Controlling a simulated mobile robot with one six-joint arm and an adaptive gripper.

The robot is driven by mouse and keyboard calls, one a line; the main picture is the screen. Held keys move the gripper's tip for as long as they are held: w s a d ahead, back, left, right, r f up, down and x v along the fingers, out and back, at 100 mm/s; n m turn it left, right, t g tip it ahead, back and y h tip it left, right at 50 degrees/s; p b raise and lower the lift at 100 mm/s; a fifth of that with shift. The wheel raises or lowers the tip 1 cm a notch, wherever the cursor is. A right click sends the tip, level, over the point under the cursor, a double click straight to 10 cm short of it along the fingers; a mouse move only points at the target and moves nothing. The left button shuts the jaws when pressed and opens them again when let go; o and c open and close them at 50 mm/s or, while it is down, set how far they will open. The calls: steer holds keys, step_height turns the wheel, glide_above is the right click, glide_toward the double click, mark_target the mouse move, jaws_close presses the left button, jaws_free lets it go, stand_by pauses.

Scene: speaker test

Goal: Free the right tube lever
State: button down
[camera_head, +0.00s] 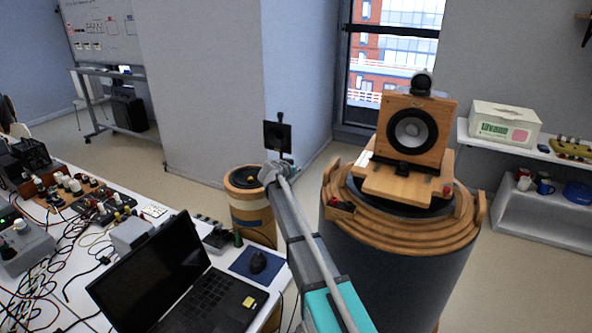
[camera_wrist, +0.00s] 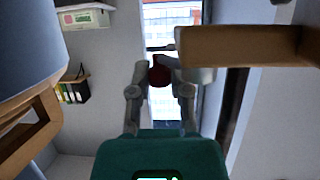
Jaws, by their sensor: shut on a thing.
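In the wrist view the two grey fingers of my gripper (camera_wrist: 160,80) are closed on a small dark red piece (camera_wrist: 160,70). A pale rounded part sits beside it, under a wooden bar (camera_wrist: 250,47). In the head view the large dark tube (camera_head: 385,270) has a stepped wooden rim. A red-tipped part (camera_head: 447,191), seemingly the right lever, shows at the rim's right side. Another red part (camera_head: 342,205) is at its left. My arm rises up the middle of the head view; I cannot make out my fingers there. Whether the lever is latched cannot be told.
A wooden speaker (camera_head: 415,132) stands on the tube's top. A smaller wooden tube (camera_head: 252,215) is left of my arm. A laptop (camera_head: 160,275) and cabled electronics crowd the table at left. A shelf (camera_head: 540,155) with a white box is at right.

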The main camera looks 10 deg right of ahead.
steer(key=shift+y, duration=0.3)
steer(key=shift+w+a+n+t+y, duration=0.1)
steer(key=shift+w+n+t+y, duration=0.1)
steer(key=shift+n+t+y, duration=0.3)
steer(key=shift+w+n+t+y, duration=0.2)
steer(key=shift+n+y, duration=0.4)
steer(key=shift+n, duration=0.2)
steer(key=shift+w+a+n+t+y, duration=0.2)
steer(key=shift+n+t+y, duration=0.2)
steer(key=shift+n+y, duration=0.3)
steer(key=c, duration=0.6)
jaws_free()
steer(key=shift+o, duration=0.2)
steer(key=shift+s, duration=0.1)
